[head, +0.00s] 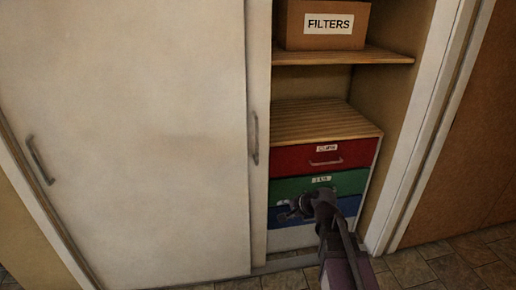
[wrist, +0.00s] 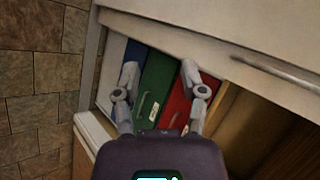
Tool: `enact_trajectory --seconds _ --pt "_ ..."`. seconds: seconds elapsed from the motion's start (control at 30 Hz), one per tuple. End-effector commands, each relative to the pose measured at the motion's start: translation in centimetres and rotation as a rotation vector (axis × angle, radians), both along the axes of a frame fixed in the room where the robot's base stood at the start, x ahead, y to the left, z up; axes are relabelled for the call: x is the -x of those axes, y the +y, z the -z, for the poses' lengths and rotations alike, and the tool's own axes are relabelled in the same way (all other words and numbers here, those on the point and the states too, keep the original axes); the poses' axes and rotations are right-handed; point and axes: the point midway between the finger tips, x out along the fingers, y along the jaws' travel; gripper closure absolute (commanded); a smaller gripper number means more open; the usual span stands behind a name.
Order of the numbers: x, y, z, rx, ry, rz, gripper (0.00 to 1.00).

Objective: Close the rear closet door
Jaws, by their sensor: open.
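The closet has sliding doors. The front door (head: 130,140) is a wide off-white panel covering the left half in the head view. The rear door (head: 259,60) shows as a narrow strip behind its right edge, mostly hidden. Its vertical handle (head: 255,138) is on that strip; a metal bar handle, apparently the same one, crosses the upper right of the wrist view (wrist: 278,74). The right half of the closet is open. My gripper (head: 288,212) is open and empty, below and right of that handle, before the drawers. Its spread fingers show in the wrist view (wrist: 160,72).
The open side holds a red drawer (head: 325,156), a green drawer (head: 318,184) and a blue drawer (wrist: 113,70), with a FILTERS box (head: 325,25) on the shelf (head: 345,56) above. The right door frame (head: 430,130) bounds the opening. Tiled floor (head: 440,268) lies in front.

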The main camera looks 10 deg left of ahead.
Motion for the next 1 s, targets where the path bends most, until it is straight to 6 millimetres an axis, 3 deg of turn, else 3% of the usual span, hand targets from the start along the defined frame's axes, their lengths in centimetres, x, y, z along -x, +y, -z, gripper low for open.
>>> enact_trajectory --seconds 0.03,0.2,0.5,0.73,1.0 --pt "-1.6 1.3 -0.4 -0.1 0.0 0.065 0.46" --pt "-5.8 4.4 -3.3 -0.465 0.043 0.3 0.46" --pt "-12.1 6.7 -7.5 -1.123 0.244 0.675 0.46" --pt "-14.7 6.5 -8.6 -1.458 0.4 0.853 0.46" --pt "-15.4 6.2 -8.9 -1.559 0.453 0.907 0.46"
